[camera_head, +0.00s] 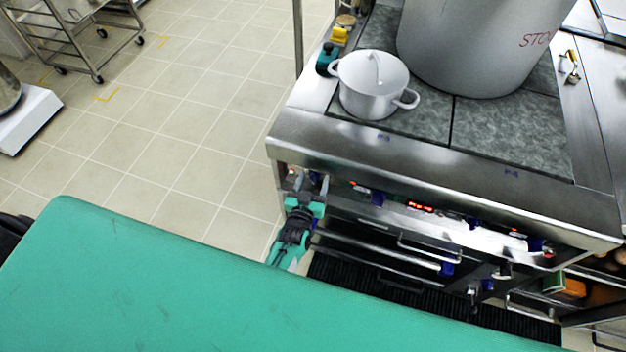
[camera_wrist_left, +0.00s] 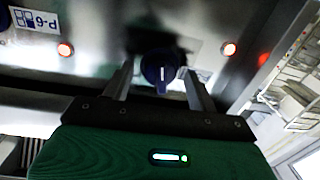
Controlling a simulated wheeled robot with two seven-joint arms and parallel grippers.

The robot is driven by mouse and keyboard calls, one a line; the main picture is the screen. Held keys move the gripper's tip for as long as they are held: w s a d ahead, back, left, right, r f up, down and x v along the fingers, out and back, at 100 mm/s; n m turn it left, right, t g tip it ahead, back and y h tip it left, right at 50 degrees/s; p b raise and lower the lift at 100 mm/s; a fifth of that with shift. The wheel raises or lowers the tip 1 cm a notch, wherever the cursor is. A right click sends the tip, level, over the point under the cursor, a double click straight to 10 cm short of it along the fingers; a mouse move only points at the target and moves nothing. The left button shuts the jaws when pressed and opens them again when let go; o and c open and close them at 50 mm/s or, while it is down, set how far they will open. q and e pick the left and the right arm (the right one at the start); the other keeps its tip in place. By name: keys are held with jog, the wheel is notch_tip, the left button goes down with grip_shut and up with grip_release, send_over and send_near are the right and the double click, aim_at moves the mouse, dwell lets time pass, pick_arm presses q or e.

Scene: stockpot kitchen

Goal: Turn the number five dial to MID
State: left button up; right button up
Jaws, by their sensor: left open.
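A dark blue dial (camera_wrist_left: 162,68) with a white pointer mark sits on the stove's steel front, in the middle of the left wrist view. My left gripper (camera_wrist_left: 160,84) is open, with one finger on each side of this dial; whether they touch it I cannot tell. In the head view my left gripper (camera_head: 307,187) is at the left end of the stove front and hides that dial. A label (camera_wrist_left: 37,20) beside it reads upside down, with a small burner diagram. I cannot tell for sure which dial is number five. My right gripper is not in view.
More blue dials (camera_head: 377,198) and red lights sit along the stove front, with oven handles (camera_head: 430,252) below. A white lidded pot (camera_head: 373,88) and a large stockpot (camera_head: 470,45) stand on the stovetop.

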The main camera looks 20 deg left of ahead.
pick_arm(q)
jog(key=s+p, duration=0.4)
jog(key=s, duration=0.9)
jog(key=shift+s+d+r, duration=0.15)
jog(key=shift+s+d, duration=0.05)
jog(key=shift+d, duration=0.05)
jog(key=s+f+m+g+h, duration=0.1)
jog(key=s+f+g, duration=0.4)
jog(key=f, duration=0.5)
jog(key=s+f+m+g+h, duration=0.1)
jog(key=s+f+g, duration=0.2)
jog(key=s+f, duration=0.55)
jog(key=s+a+f+g, duration=0.3)
jog(key=s+f, duration=0.1)
jog(key=s, duration=0.3)
jog(key=s+a+f+m+g+y, duration=0.1)
jog(key=s+a+f+g, duration=0.2)
jog(key=s, duration=0.4)
jog(key=s+a+f+g, duration=0.2)
jog(key=s+a+f, duration=0.2)
jog(key=s+f, duration=0.3)
jog(key=shift+s+a+m+g, duration=0.3)
jog(key=shift+s+g, duration=0.1)
jog(key=shift+s, duration=0.15)
